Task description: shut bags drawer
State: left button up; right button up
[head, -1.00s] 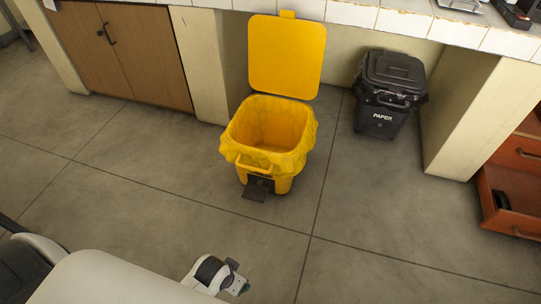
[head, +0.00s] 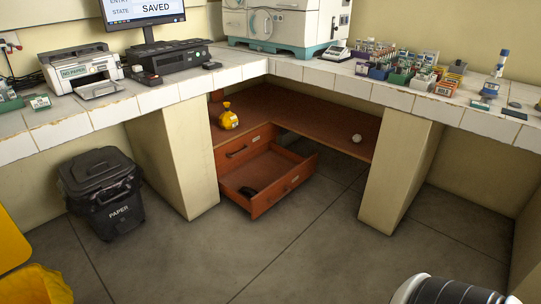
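The wooden drawer unit stands under the counter corner. Its lower drawer (head: 268,207) is pulled out toward the floor, with a handle on its front and a black object (head: 248,191) lying inside. The upper drawer (head: 240,151) above it appears closed. The small labels on the fronts are too small to read, so I cannot tell which is the bags drawer. Neither of my grippers is in view. Only a white and black part of my arm shows at the bottom right, well apart from the drawer.
Counter pillars (head: 188,160) and (head: 398,165) flank the drawer unit. A black paper bin (head: 101,190) stands left, and a yellow bin (head: 30,285) is cut off at bottom left. A tied yellow bag (head: 228,117) sits on the wooden shelf. The floor before the drawer is clear.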

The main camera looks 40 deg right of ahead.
aim_at(273, 171)
jog(key=z, duration=1.5)
